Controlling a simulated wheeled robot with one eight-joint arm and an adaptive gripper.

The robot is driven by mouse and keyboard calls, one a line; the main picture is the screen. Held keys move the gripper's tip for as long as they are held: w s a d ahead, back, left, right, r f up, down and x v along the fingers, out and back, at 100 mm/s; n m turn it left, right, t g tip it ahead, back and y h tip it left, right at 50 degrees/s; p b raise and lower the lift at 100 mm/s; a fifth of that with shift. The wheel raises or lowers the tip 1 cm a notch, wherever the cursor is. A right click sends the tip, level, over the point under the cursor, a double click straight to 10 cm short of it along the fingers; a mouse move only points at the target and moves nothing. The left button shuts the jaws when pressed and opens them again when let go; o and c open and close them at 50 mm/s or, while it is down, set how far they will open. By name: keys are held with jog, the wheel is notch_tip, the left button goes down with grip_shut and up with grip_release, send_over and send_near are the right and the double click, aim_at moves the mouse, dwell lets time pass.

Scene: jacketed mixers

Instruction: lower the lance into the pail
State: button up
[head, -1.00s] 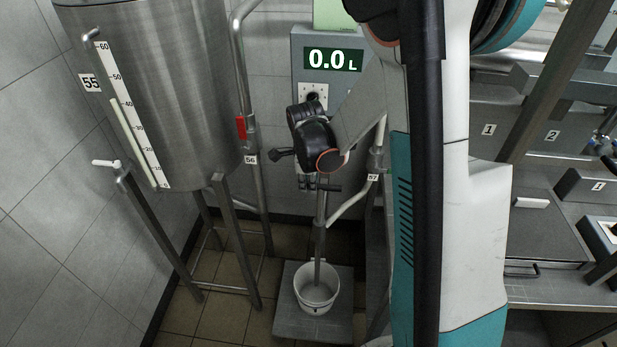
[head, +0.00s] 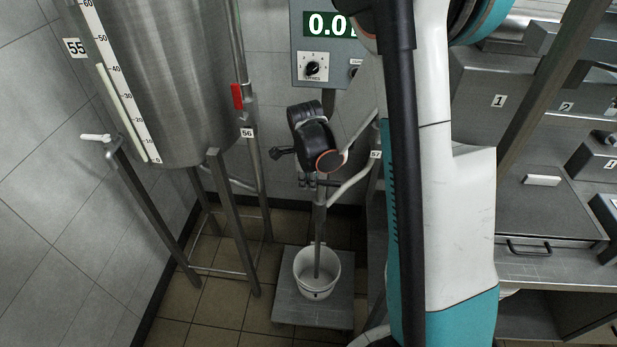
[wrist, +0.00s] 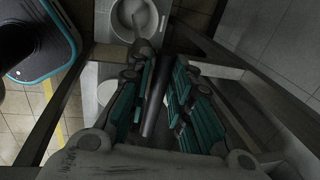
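The lance (head: 319,225) is a slim grey upright tube. Its lower end is inside the white pail (head: 316,291), below the rim and near the middle. I cannot tell whether the tip touches the bottom. My gripper (head: 317,183) is at the lance's upper part, well above the pail. In the wrist view the teal-padded fingers of my gripper (wrist: 157,95) lie either side of the lance (wrist: 154,105) and seem closed on it; the exact contact is hard to see. The pail (wrist: 134,20) shows at the top there.
The pail stands on a grey platform (head: 290,313). A steel tank (head: 165,80) on legs is to the left, with a red-handled pipe (head: 237,96) beside it. A bent pipe (head: 352,183) is close to the lance. Steel benches (head: 550,215) fill the right.

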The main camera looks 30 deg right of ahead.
jog(key=shift+o, duration=1.1)
jog(key=shift+f, duration=0.1)
notch_tip(320, 180, up, 12)
jog(key=s+a, duration=0.1)
jog(key=s, duration=0.1)
jog(key=shift+a, duration=0.2)
